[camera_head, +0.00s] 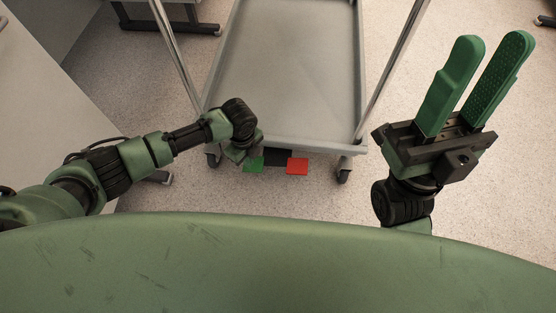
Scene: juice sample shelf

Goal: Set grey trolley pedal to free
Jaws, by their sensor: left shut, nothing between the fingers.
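The grey trolley (285,125) stands ahead of me, with its lower shelf and upright metal posts in view. Under its near edge a dark pedal plate (277,157) shows, with a green pad (254,165) on the left and a red pad (297,166) on the right. My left gripper (236,156) points down just left of the green pad, close to it; whether it touches cannot be told. It is shut and empty, its fingers partly hidden by my wrist. My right gripper (494,42) is raised right of the trolley, its two green fingers apart and empty.
Trolley casters (343,175) stand at its near corners. A pale table or cabinet (45,110) stands on the left, near my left arm. A dark table foot (180,28) shows at the back. The speckled floor is free right of the trolley.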

